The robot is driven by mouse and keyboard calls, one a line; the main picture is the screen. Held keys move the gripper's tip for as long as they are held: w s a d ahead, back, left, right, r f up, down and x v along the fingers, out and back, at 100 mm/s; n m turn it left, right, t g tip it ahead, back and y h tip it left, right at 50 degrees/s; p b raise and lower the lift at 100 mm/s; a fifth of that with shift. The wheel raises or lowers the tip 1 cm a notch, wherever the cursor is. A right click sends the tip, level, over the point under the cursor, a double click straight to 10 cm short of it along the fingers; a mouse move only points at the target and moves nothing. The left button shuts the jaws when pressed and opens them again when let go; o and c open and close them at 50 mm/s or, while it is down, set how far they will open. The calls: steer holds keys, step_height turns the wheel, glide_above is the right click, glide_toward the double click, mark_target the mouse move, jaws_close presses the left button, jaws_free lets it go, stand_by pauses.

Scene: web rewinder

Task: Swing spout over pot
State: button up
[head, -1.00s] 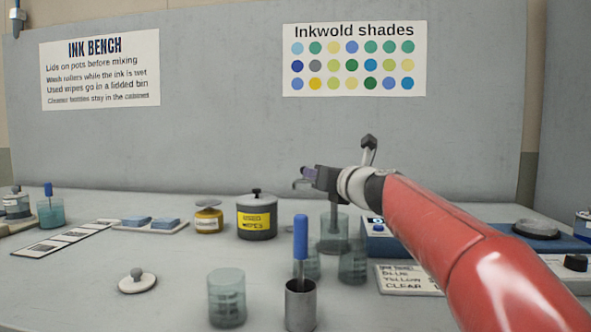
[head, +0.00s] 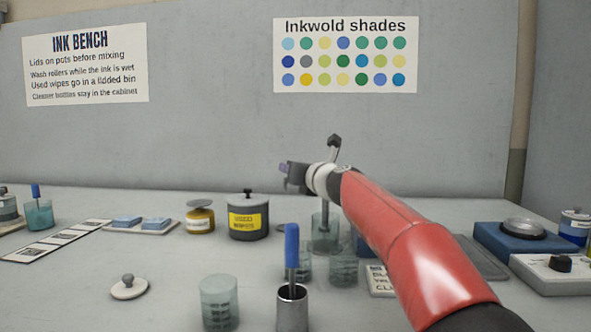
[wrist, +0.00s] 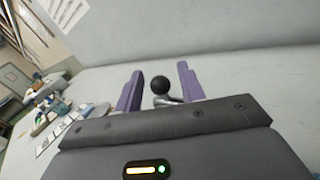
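My gripper (head: 287,172) is raised above the bench, pointing left, with its dark jaw apart. In the wrist view its two purple fingers stand apart, with a black ball knob (wrist: 160,85) on a short metallic piece showing between them. There are gaps on both sides of the knob, and I cannot tell its depth. It may belong to the spout. In the head view, a grey upright post (head: 325,215) rises below my wrist, behind or in a clear beaker (head: 321,238); my wrist covers its top. I cannot tell which vessel is the task's pot.
A grey used-wipes pot (head: 248,216) and an amber jar (head: 200,217) stand at the back. A blue-handled tool stands in a metal cup (head: 292,312) in front. A blue scale (head: 490,235) is right.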

jaws_close()
